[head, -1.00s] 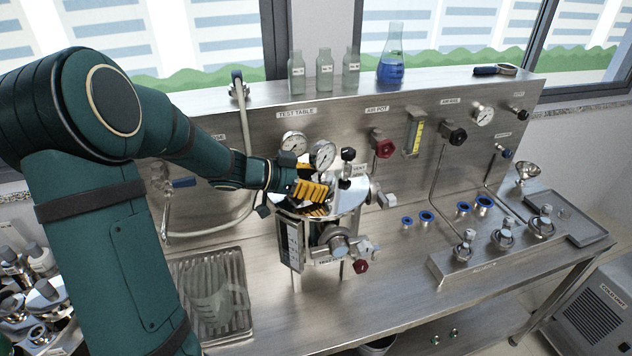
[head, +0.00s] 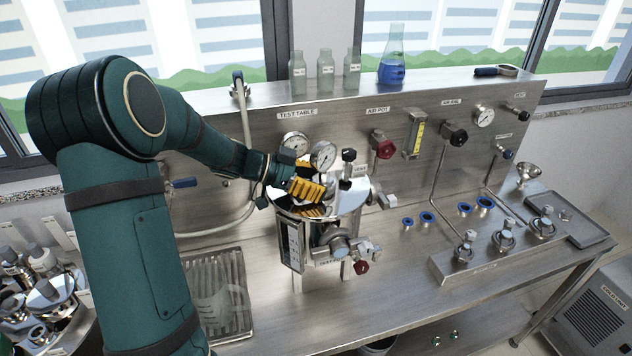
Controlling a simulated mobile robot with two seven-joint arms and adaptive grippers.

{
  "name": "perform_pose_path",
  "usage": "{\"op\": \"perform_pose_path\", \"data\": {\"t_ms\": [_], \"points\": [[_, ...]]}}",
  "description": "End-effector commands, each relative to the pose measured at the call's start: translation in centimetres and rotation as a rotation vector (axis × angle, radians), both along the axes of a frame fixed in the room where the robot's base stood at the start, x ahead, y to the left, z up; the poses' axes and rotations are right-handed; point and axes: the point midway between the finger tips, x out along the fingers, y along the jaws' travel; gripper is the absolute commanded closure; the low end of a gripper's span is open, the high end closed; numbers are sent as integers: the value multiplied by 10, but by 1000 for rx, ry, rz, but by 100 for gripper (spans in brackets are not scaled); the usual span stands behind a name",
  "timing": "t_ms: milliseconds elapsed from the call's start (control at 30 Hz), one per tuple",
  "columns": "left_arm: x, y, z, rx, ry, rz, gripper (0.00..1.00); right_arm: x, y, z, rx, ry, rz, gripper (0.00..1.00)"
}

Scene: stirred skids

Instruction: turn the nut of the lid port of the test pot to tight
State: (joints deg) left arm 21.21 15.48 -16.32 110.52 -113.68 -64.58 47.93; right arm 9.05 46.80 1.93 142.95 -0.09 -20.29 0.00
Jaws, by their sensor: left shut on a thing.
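The test pot (head: 312,240) is a steel vessel on legs with a shiny round lid (head: 350,200), standing on the bench in front of the panel. My left gripper (head: 318,192), with yellow fingers, reaches in from the left over the lid. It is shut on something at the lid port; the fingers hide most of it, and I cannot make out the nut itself. A gauge (head: 323,155) and a black-knobbed valve (head: 348,156) rise from the lid close by the fingers. My right gripper is not in view.
A red knob (head: 383,146) and a black knob (head: 454,134) stick out from the panel. A hose (head: 246,150) hangs behind my left arm. A ribbed drain tray (head: 222,290) lies left of the pot. Blue-ringed fittings (head: 427,218) lie to the right.

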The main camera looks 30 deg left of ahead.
Motion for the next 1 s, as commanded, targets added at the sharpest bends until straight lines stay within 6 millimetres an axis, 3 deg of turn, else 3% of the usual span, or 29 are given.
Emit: {"op": "perform_pose_path", "data": {"t_ms": [200,233,300,667,1000], "points": [[-1,-2,-3,-1,7,-5,79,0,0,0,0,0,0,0],[-1,-2,-3,-1,7,-5,30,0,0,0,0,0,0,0],[-1,-2,-3,-1,7,-4,5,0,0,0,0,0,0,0],[-1,1,0,0,2,-1,5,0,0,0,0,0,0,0],[-32,40,20,2,1,3,5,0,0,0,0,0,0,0]]}}
